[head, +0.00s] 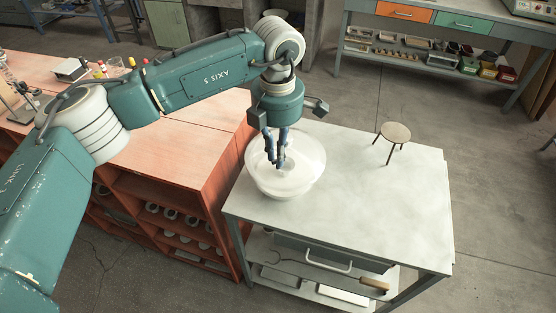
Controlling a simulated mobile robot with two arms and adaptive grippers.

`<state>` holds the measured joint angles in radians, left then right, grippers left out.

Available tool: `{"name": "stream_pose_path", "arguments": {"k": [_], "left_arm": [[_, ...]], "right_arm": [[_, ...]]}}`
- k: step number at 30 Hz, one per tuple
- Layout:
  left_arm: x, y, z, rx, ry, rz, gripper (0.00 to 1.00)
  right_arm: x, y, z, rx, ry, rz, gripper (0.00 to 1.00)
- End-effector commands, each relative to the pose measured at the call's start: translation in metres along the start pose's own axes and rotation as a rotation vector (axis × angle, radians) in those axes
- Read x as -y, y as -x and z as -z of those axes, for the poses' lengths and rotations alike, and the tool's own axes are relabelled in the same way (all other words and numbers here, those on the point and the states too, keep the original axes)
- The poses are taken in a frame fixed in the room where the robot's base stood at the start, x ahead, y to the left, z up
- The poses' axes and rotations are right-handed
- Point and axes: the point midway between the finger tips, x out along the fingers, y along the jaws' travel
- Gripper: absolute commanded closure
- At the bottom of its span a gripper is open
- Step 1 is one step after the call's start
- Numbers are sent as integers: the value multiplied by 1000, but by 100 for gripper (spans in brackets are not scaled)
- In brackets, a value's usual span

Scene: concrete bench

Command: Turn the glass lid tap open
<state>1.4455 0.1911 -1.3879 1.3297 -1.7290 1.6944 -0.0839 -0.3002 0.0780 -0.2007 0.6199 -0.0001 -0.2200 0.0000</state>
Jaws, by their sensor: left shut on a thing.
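A glass vessel with a wide rounded lid (299,180) stands near the left end of the concrete bench (370,190). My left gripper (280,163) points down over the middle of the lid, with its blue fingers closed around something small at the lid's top. The fingers hide most of the tap, so its angle cannot be told. The glass is pale and see-through. My right gripper does not show.
A small round stool-like stand (396,133) is at the bench's back right. The rest of the bench top is clear. A reddish wooden cabinet (185,150) adjoins on the left, with a shelf of tools (330,282) below the bench.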

Motion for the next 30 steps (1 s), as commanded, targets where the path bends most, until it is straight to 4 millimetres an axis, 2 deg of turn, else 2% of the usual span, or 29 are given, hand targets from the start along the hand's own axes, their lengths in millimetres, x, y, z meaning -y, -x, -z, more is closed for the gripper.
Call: {"name": "stream_pose_path", "arguments": {"k": [1, 15, 30], "left_arm": [[-1, -4, 0, 3, 45, -4, 100], [0, -3, 2, 2, 489, -2, 100], [1, 0, 3, 2, 830, -1, 100]], "right_arm": [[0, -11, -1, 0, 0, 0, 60], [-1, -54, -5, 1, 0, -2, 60], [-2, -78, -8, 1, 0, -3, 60]]}}
